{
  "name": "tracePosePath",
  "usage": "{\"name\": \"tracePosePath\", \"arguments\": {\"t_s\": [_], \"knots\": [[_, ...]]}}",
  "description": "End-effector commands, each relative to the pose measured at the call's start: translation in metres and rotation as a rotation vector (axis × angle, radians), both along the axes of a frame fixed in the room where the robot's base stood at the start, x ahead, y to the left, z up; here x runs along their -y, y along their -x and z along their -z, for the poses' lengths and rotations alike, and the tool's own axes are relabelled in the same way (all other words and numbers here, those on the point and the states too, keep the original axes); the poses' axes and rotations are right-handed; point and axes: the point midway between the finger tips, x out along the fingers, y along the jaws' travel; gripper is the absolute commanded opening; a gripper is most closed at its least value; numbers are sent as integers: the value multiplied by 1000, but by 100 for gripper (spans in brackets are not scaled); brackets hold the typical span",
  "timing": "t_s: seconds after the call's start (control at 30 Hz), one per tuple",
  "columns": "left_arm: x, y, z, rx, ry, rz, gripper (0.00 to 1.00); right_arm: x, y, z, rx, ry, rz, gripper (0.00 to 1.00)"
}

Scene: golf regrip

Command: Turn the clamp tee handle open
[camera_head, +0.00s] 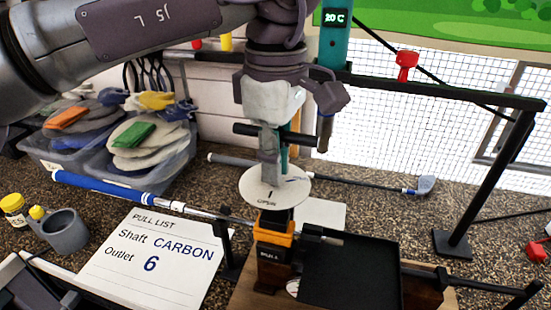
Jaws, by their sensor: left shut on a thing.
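The clamp (273,255) is an orange and black block standing on a wooden base. A white round dial (272,193) marked "OPEN" sits above it. The black tee handle (245,130) is a bar lying roughly level above the dial. My left gripper (271,140) comes down over it from above and is shut on the handle; the fingers hide part of the bar. A club with a blue grip (100,186) has its shaft (200,211) running to the clamp. My right gripper is not in view.
A black tray (352,285) lies right of the clamp. Clear bins (105,178) with discs stand at the left. A pull-list sheet (125,285), a grey cup (66,231) and yellow-capped bottles (14,210) are at front left. A black frame (490,180) stands right.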

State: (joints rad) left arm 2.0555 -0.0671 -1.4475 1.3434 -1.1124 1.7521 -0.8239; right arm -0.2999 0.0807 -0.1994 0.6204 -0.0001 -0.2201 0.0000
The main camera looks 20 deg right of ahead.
Motion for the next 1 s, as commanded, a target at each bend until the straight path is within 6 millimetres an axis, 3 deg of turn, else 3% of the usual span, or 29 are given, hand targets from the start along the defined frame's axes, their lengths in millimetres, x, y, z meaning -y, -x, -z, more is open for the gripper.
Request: {"name": "tracePosePath", "arguments": {"t_s": [0.9,0.93,1.0], "knots": [[0,0,0,-1,1,-2,0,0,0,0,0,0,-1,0],[0,0,0,-1,1,-2,20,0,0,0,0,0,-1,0],[0,0,0,-1,-1,-2,32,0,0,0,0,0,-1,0]]}}
